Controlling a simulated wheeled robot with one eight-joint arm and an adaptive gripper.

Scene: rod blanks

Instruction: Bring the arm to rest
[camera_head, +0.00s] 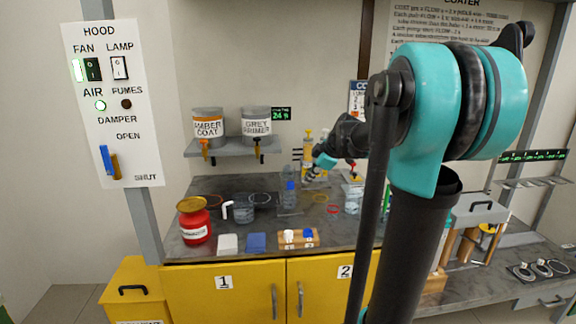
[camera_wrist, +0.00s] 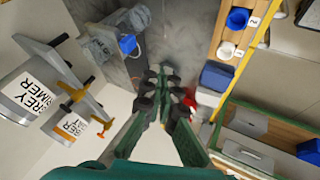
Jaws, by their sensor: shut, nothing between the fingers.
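My arm rises in the right half of the head view, with its teal and black joint large in front. My gripper (camera_head: 309,178) shows small above the back of the grey bench, next to a yellow bottle (camera_head: 308,142). In the wrist view my gripper (camera_wrist: 163,76) is seen from behind, its dark fingers drawn together and nothing between them. It is in the air above the bench top (camera_head: 265,185). My arm hides part of the bench and the wall sign behind it.
A red jar (camera_head: 194,220), a clear jug (camera_head: 241,211), a blue-capped bottle (camera_head: 290,196) and a wooden block (camera_head: 299,238) with caps stand on the bench. A shelf (camera_head: 232,149) holds the amber coat and grey primer tanks. A hood panel (camera_head: 113,105) is at left.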

